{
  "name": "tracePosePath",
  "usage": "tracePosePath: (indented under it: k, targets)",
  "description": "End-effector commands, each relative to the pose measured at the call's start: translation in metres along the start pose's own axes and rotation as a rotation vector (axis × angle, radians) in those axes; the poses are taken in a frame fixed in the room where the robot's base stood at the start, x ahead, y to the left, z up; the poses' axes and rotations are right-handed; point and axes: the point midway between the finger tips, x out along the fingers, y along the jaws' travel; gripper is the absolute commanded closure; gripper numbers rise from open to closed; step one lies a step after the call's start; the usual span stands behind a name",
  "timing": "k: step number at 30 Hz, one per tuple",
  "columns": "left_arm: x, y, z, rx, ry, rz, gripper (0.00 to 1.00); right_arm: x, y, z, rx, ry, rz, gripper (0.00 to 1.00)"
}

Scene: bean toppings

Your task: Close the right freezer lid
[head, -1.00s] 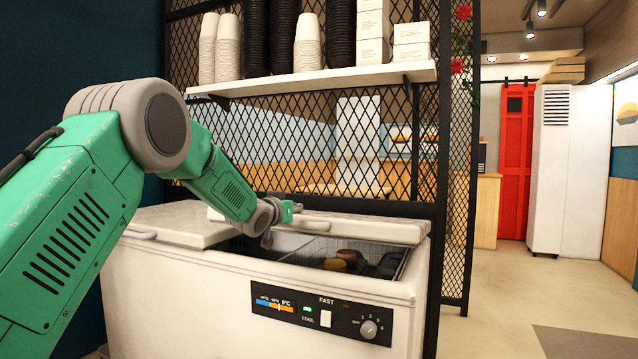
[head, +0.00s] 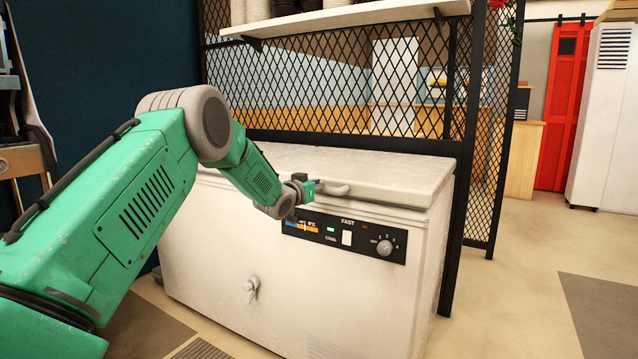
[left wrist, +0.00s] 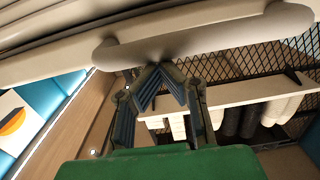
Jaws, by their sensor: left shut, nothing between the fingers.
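The white chest freezer (head: 330,270) stands in front of me. Its right lid (head: 400,178) lies down over the top in the head view, and no opening or contents show. The lid's grey handle (head: 337,190) is at its front edge. My left gripper (head: 311,187) is shut and empty, close beside that handle; I cannot tell whether they touch. In the left wrist view, the shut fingers (left wrist: 160,85) point at the pale handle (left wrist: 200,35), just short of it or against it. My right gripper is not in view.
A control panel (head: 345,238) is on the freezer front below the handle. A black mesh partition (head: 320,100) with a white shelf (head: 340,20) stands behind the freezer. The floor (head: 500,270) on the right is clear.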

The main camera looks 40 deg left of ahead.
Motion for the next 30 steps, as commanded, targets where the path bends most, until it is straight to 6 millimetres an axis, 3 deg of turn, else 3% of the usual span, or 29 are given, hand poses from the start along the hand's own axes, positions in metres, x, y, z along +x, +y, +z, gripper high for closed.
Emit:
tracePosePath:
  k: [1, 8, 13, 24, 30]
  targets:
    - [-0.004, 0.003, 0.028, 0.0, -0.055, 0.004, 1.0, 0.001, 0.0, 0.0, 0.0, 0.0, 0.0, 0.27]
    - [-0.005, 0.003, 0.028, 0.0, -0.055, 0.004, 1.0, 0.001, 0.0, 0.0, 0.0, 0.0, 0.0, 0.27]
    - [-0.019, 0.002, 0.025, -0.001, -0.052, 0.003, 1.0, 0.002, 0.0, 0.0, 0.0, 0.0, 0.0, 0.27]
    - [-0.091, 0.004, 0.002, -0.001, -0.009, 0.006, 1.0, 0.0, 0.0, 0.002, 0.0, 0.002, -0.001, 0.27]
    - [-0.119, 0.006, -0.005, 0.003, 0.004, 0.007, 1.0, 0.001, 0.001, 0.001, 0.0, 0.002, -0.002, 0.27]
